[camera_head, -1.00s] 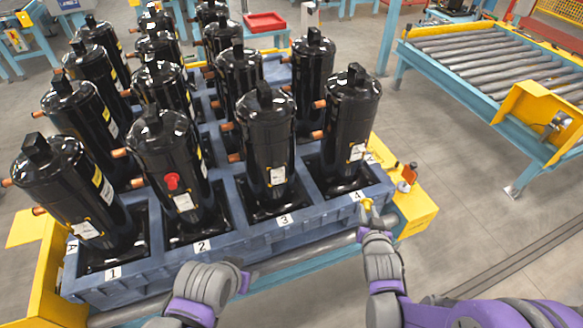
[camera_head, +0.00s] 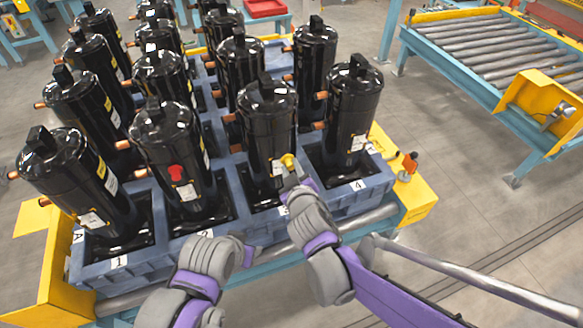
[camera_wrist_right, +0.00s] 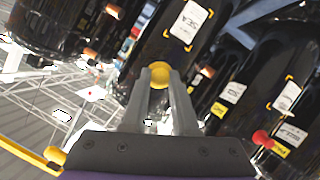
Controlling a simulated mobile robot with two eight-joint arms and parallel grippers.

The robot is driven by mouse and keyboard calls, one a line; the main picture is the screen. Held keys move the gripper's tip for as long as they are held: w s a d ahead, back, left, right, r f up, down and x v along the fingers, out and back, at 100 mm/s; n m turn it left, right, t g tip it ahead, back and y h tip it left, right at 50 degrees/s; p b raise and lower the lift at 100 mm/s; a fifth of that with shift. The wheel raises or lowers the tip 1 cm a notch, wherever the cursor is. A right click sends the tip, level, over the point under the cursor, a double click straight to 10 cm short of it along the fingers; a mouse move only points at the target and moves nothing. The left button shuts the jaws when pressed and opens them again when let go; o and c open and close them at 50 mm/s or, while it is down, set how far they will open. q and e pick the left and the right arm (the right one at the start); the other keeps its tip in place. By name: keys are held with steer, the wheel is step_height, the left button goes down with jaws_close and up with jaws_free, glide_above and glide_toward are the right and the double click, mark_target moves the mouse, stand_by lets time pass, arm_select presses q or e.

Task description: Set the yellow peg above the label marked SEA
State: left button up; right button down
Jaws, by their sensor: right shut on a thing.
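The yellow peg (camera_head: 289,161) is in the fingers of my right gripper (camera_head: 293,174), in front of the black compressor (camera_head: 266,122) above number 3. In the right wrist view the peg (camera_wrist_right: 159,74) sits between the two fingertips, near that compressor's white label (camera_wrist_right: 191,21). The label's text is turned over and seems to read SEA. In the head view this label (camera_head: 277,168) is partly hidden by the peg and gripper. I cannot tell if the peg touches the compressor. My left gripper (camera_head: 248,252) is low before the pallet; its fingers are unclear.
A red peg (camera_head: 176,173) sits on the neighbouring compressor above its label; it also shows in the wrist view (camera_wrist_right: 262,138). Several black compressors stand close together in the blue pallet (camera_head: 145,262). A roller conveyor (camera_head: 480,50) stands at the right, with free floor between.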

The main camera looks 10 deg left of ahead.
mark_target(285, 158)
steer(key=shift+w+a, duration=0.55)
steer(key=shift+w, duration=0.25)
steer(key=shift+w+a, duration=0.5)
steer(key=shift+w, duration=0.25)
steer(key=shift+w+a, duration=0.55)
steer(key=shift+w, duration=0.25)
steer(key=shift+w+a, duration=0.4)
steer(key=shift+w, duration=0.15)
stand_by(0.5)
steer(key=c, duration=0.6)
jaws_free()
steer(key=v, duration=1.1)
steer(key=shift+w+f, duration=0.1)
